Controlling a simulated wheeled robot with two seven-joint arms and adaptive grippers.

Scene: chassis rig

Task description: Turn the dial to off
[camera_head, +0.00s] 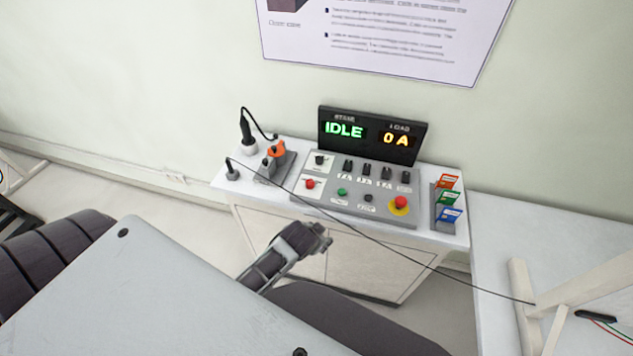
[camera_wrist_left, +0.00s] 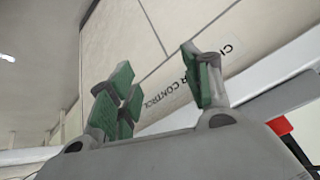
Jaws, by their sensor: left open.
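A grey control panel (camera_head: 345,203) lies on the white cabinet top in the head view. It carries several small black knobs, among them one on a white plate at the upper left (camera_head: 319,160) and a row to its right (camera_head: 366,170). I cannot tell which one is the dial or read its setting. My left gripper (camera_head: 318,238) is in front of the cabinet, below and apart from the panel. In the left wrist view its green-padded fingers (camera_wrist_left: 160,95) stand apart with nothing between them. My right gripper is not in view.
A black display (camera_head: 372,135) behind the panel reads IDLE and 0 A. Red, green and yellow-ringed buttons sit near the knobs. An orange-topped device (camera_head: 276,160) stands left, a card rack (camera_head: 446,205) right. A thin black cable crosses the panel's front. The cabinet front (camera_head: 360,265) is close to my gripper.

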